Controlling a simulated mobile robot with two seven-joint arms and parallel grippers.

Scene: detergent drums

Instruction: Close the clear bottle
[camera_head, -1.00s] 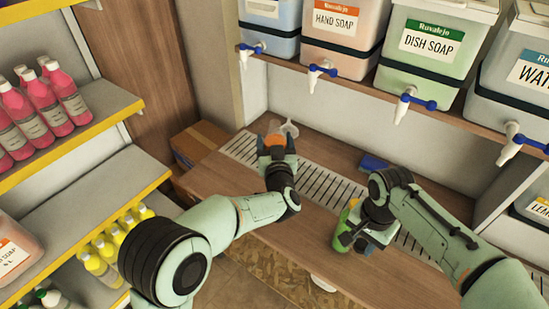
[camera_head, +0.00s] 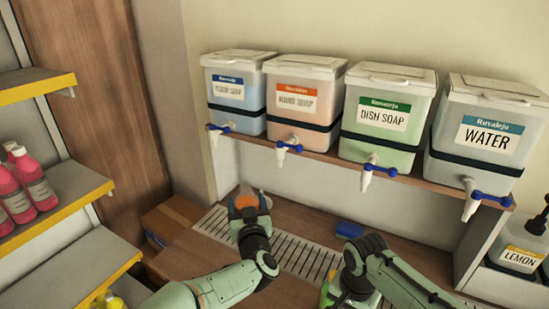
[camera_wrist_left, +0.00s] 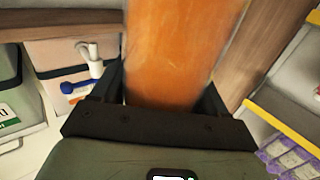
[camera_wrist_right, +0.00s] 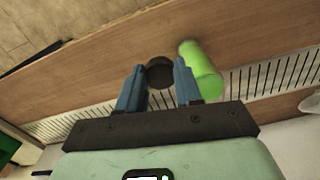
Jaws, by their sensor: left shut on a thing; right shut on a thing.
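My left gripper (camera_head: 246,212) is shut on an orange cylindrical thing (camera_wrist_left: 178,50), which fills the space between its fingers in the left wrist view. Its top is cut off there. In the head view the orange thing (camera_head: 246,201) shows at the fingertips, with a small pale, see-through part beside it; whether they are one bottle I cannot tell. My right gripper (camera_wrist_right: 160,78) is shut on a round black cap (camera_wrist_right: 159,72) between its blue fingers. A green bottle (camera_wrist_right: 203,72) is close to its right finger. In the head view my right arm mostly hides the green bottle (camera_head: 325,296).
The wooden counter (camera_head: 290,290) has a slotted drain strip (camera_head: 288,250) and a blue item (camera_head: 349,229). Above it, a shelf holds several labelled drums with taps, including dish soap (camera_head: 384,120) and water (camera_head: 486,135). Pink bottles (camera_head: 32,185) stand on the left shelves.

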